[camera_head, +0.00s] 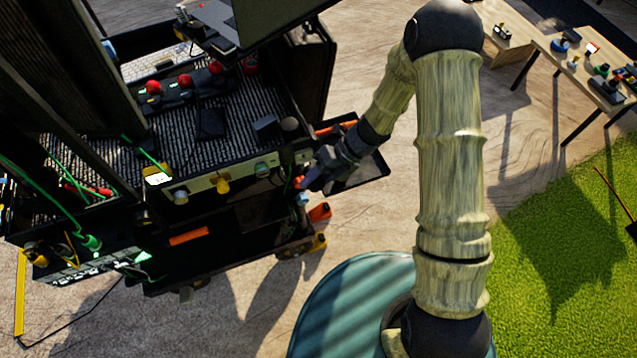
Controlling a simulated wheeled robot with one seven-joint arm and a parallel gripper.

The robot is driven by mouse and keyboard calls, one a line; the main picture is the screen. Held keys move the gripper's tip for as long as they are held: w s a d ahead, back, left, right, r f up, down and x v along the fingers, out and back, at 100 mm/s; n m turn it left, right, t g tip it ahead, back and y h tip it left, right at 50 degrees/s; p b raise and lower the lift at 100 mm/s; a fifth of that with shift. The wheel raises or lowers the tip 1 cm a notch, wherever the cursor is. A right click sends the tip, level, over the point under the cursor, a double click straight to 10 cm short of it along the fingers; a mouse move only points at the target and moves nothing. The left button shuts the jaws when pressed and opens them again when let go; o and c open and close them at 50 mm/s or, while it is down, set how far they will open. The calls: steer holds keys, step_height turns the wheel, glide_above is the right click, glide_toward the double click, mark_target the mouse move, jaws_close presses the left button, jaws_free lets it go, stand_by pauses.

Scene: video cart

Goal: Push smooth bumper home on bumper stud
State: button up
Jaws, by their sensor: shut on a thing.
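My gripper (308,178) is at the right front corner of the dark cart, low beside its side tray. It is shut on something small. An orange piece (298,182) shows at its fingertips and may be the smooth bumper, but my fingers and the low detail hide its shape. The bumper stud cannot be told apart from the other fittings at this corner. I cannot tell whether the held piece touches the cart.
An orange block (319,212) sits low at the corner. A dark side tray (362,172) juts out right.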

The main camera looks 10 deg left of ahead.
mark_target(310, 168)
steer(key=shift+w+a+r, duration=0.1)
steer(key=shift+w+a, duration=0.5)
steer(key=shift+w, duration=0.05)
steer(key=shift+w+a, duration=0.15)
steer(key=shift+w, duration=0.35)
steer(key=shift+p, duration=0.3)
steer(key=shift+w+a, duration=0.3)
steer(key=shift+w, duration=0.3)
stand_by(2.4)
steer(key=o, duration=1.6)
steer(key=shift+c, duration=0.2)
steer(key=shift+s+d+b, duration=0.2)
steer(key=shift+s+d, duration=0.35)
steer(key=shift+s, duration=0.3)
steer(key=shift+s+d+b, duration=0.25)
steer(key=shift+s+d, duration=0.25)
steer(key=shift+s, duration=0.4)
steer(key=shift+s+d+b, duration=0.2)
steer(key=shift+s+d, duration=0.35)
steer(key=shift+s, duration=0.3)
